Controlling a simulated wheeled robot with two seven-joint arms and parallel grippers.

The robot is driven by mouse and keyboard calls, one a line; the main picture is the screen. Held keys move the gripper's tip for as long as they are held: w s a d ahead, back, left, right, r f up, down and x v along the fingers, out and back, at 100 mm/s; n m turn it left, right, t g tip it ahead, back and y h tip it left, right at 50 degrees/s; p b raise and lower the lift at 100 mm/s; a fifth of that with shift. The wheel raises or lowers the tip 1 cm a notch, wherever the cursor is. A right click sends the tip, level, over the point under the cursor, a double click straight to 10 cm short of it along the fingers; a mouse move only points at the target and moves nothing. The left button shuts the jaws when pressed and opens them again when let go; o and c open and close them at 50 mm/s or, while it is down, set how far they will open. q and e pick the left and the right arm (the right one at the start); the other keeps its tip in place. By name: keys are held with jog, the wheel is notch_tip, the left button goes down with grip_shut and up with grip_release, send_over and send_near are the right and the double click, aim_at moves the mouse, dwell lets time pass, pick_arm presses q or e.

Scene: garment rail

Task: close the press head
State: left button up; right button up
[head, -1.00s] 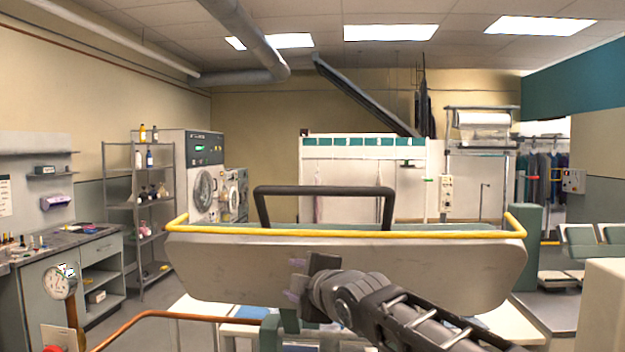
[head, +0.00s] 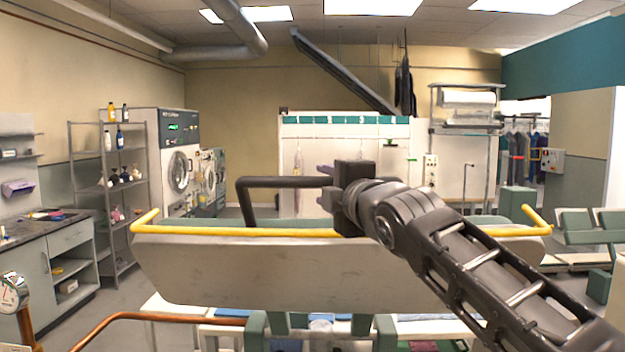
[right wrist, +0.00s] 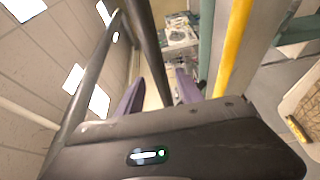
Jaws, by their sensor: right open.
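The press head is a wide pale grey board (head: 240,270) standing raised and tilted in the head view. A yellow rail (head: 230,232) runs along its upper edge, and a black loop handle (head: 275,182) rises above that. My right gripper (head: 328,180) is at the handle's top bar, hiding its right part. In the right wrist view, the open purple fingers of my right gripper (right wrist: 158,92) show with the dark handle bar (right wrist: 150,50) passing between them, not visibly clamped. The yellow rail (right wrist: 231,45) lies to their right. My left gripper is not in view.
A copper-coloured pipe rail (head: 150,316) curves at the front left. Below the press head are pale table surfaces (head: 175,305). A counter (head: 55,235), shelf rack (head: 118,190) and washing machines (head: 180,165) stand left. Green seats (head: 590,225) stand right.

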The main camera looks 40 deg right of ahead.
aim_at(315, 180)
jog(key=p+x, duration=0.2)
jog(key=x, duration=0.4)
jog(key=shift+w+r, duration=0.1)
jog(key=shift+w+d+p, duration=0.15)
jog(key=shift+w+p, duration=0.2)
jog(key=shift+w, duration=0.15)
grip_shut()
jog(key=shift+f, duration=0.2)
dwell(0.7)
